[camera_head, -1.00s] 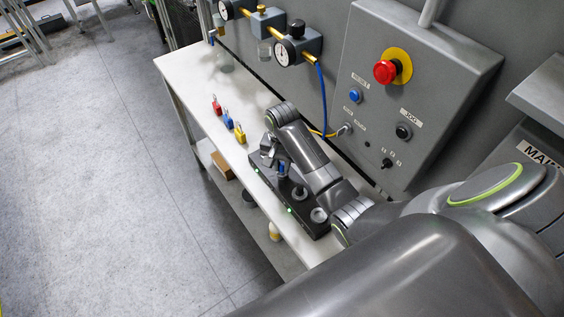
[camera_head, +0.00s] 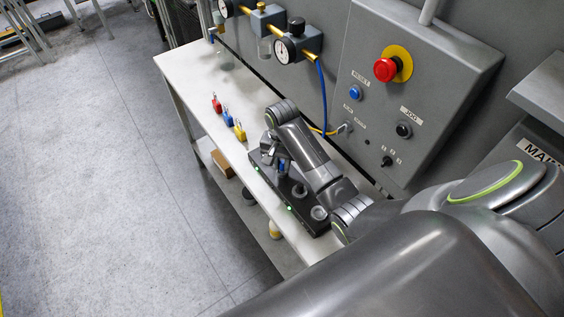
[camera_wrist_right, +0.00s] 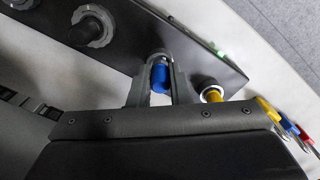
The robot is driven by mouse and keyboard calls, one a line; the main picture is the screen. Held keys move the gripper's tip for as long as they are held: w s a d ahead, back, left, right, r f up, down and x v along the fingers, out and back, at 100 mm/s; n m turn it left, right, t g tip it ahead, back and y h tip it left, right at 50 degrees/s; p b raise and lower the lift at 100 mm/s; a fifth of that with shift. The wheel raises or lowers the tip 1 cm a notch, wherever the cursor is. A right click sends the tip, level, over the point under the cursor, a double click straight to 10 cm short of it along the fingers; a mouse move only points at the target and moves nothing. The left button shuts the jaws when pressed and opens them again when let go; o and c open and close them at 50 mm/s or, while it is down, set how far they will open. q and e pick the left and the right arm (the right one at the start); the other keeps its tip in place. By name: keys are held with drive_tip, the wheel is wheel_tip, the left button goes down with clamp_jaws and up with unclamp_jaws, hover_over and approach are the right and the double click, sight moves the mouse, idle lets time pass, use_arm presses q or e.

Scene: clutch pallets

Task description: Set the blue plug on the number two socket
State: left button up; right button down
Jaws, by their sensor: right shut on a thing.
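The blue plug (camera_wrist_right: 159,78) is between the two fingers of my right gripper (camera_wrist_right: 160,88), which is shut on it. It is at a pale socket ring on the dark socket bar (camera_wrist_right: 230,68); I cannot tell whether it is fully seated. In the head view the blue plug (camera_head: 281,167) shows as a small patch below my right gripper (camera_head: 274,160), over the socket bar (camera_head: 315,228). No socket number is readable. My left gripper is not in view.
Red (camera_head: 216,104), blue (camera_head: 227,119) and yellow (camera_head: 239,132) padlocks stand on the white bench (camera_head: 190,75), left of the bar. The grey control panel (camera_head: 430,65) and gauges (camera_head: 287,49) stand behind. A blue hose (camera_head: 322,95) hangs near my right arm.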

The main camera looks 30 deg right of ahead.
drive_tip(key=shift+f, duration=0.5)
drive_tip(key=c, duration=1.6)
unclamp_jaws()
